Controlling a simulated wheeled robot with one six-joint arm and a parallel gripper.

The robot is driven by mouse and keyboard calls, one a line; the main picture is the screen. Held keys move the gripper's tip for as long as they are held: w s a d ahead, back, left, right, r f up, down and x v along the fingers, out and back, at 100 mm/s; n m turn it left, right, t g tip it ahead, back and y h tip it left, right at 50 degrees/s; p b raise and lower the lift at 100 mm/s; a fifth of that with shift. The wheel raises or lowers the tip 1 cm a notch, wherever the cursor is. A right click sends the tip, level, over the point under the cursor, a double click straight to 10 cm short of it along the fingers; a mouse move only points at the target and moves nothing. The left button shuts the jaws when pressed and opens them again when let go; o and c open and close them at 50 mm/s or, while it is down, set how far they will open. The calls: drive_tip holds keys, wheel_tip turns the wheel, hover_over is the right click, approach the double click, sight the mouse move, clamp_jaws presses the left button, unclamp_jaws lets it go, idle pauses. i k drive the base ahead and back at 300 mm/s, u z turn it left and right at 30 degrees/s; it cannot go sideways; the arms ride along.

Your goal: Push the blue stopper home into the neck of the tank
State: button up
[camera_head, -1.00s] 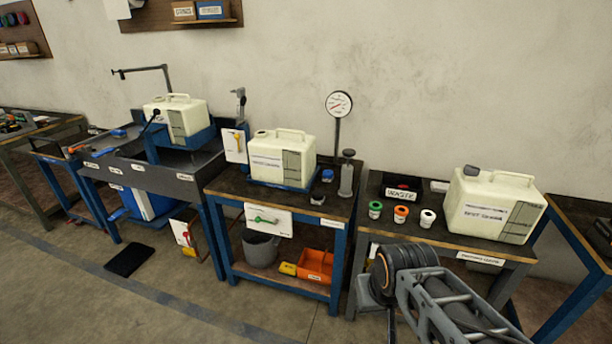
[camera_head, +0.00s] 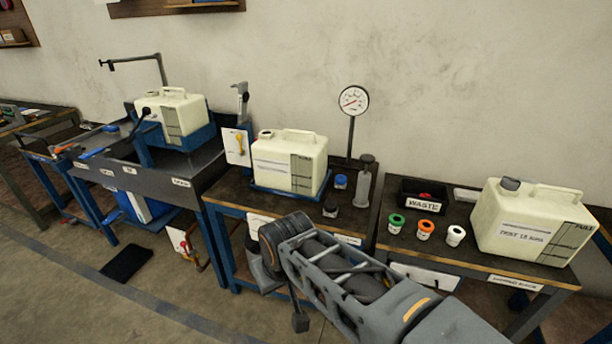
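A blue stopper-like cap (camera_head: 341,181) stands on the middle bench, just right of a cream tank (camera_head: 290,165). That tank sits upright in a blue tray (camera_head: 290,192). Its neck (camera_head: 266,134) is at the top left, and no blue stopper shows in it. My arm crosses the lower middle in front of this bench. A dark part of the arm hangs low near the bench's front. I cannot make out my gripper's fingers, nor whether they hold anything.
A dark-topped cap (camera_head: 331,209), a pump-like cylinder (camera_head: 364,183) and a gauge (camera_head: 353,100) stand near the stopper. Another tank (camera_head: 530,222), several coloured caps and a waste bin (camera_head: 422,204) occupy the right bench. A third tank (camera_head: 172,115) stands left.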

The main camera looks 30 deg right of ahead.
sight(339, 178)
drive_tip(key=z, duration=0.1)
drive_tip(key=i, duration=0.85)
drive_tip(key=z, duration=1.05)
drive_tip(key=i, duration=0.6)
drive_tip(key=z, duration=0.55)
